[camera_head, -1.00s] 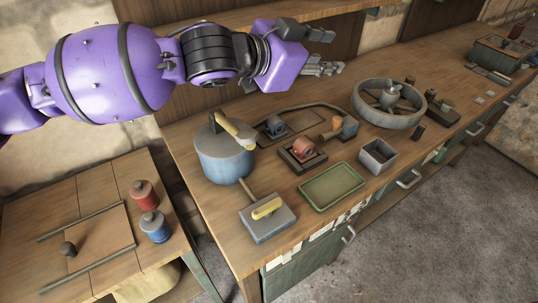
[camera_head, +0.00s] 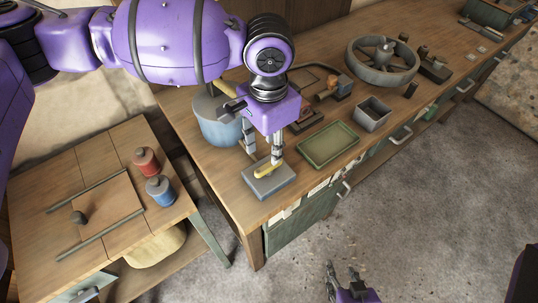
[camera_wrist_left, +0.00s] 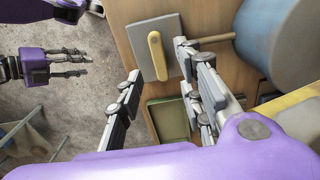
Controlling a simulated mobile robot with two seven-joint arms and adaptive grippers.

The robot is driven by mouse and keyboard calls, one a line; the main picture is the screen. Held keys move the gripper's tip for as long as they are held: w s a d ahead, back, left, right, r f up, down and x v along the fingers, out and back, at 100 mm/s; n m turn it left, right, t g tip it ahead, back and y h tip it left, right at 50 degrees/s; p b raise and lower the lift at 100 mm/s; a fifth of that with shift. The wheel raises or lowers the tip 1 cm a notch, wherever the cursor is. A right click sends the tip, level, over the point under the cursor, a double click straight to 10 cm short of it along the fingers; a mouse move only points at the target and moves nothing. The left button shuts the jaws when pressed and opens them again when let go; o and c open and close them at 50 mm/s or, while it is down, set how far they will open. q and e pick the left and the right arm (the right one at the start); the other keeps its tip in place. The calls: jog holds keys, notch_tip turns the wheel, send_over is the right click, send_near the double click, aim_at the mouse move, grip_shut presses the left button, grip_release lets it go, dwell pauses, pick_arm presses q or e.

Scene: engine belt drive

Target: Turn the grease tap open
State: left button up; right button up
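The grease tap is a yellow lever (camera_head: 267,171) on a flat grey block (camera_head: 279,183) at the bench's front edge. A thin pipe runs from the block toward the blue drum. In the left wrist view the lever (camera_wrist_left: 156,52) lies lengthwise between the fingertips' directions, in front of them. My left gripper (camera_head: 262,156) points down over the block, open, with one finger on each side of the lever. Whether a finger touches it I cannot tell. My right gripper (camera_head: 343,272) is open and empty above the floor, away from the bench; it also shows in the left wrist view (camera_wrist_left: 82,62).
The blue drum (camera_head: 216,125) with its yellow handle stands just behind the block, partly hidden by my arm. A green tray (camera_head: 328,145) and a grey bin (camera_head: 372,115) are to the right. Red (camera_head: 146,162) and blue (camera_head: 160,190) canisters stand on the side table.

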aim_at(268, 164)
pick_arm(q)
jog(key=f, duration=0.3)
jog(key=shift+s+f, duration=0.15)
jog(key=shift+s, duration=0.15)
jog(key=shift+w+f, duration=0.25)
jog(key=shift+f, duration=1.05)
jog(key=c, duration=0.7)
grip_shut()
jog(key=shift+r+m, duration=0.15)
jog(key=shift+m, duration=0.25)
jog(key=shift+p, duration=0.4)
jog(key=shift+m, duration=0.3)
jog(key=shift+f, duration=0.2)
jog(key=o, duration=0.7)
grip_release()
pick_arm(e)
jog(key=shift+s+f, duration=0.1)
jog(key=shift+s, duration=0.75)
